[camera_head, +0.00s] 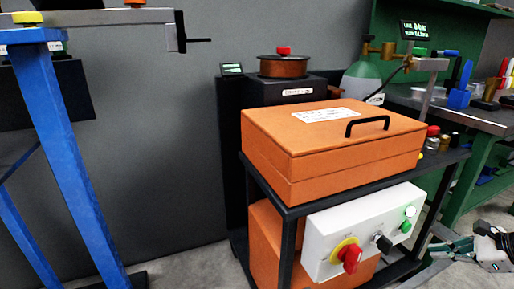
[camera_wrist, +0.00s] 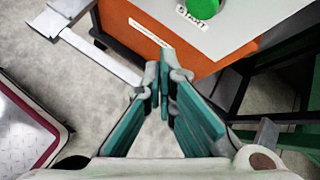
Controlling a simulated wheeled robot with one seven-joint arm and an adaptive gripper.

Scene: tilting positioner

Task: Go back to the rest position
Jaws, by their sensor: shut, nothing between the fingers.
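My gripper (camera_head: 452,248) shows at the lower right edge of the head view, beside the cart and apart from it. In the wrist view its teal fingers (camera_wrist: 165,78) come together at the tips and hold nothing. A white control box (camera_head: 365,232) is on the front of the cart, with a red knob on a yellow plate, a black switch and a green button. In the wrist view the box (camera_wrist: 235,25) and its green button (camera_wrist: 197,12) lie beyond the fingertips. The rest of my arm is mostly out of view.
An orange lidded case (camera_head: 330,145) with a black handle lies on the dark cart. A blue stand (camera_head: 65,165) is at left. A green workbench (camera_head: 480,165) with tools and a gas cylinder (camera_head: 365,82) are at right. Bare floor (camera_wrist: 85,95) shows below my gripper.

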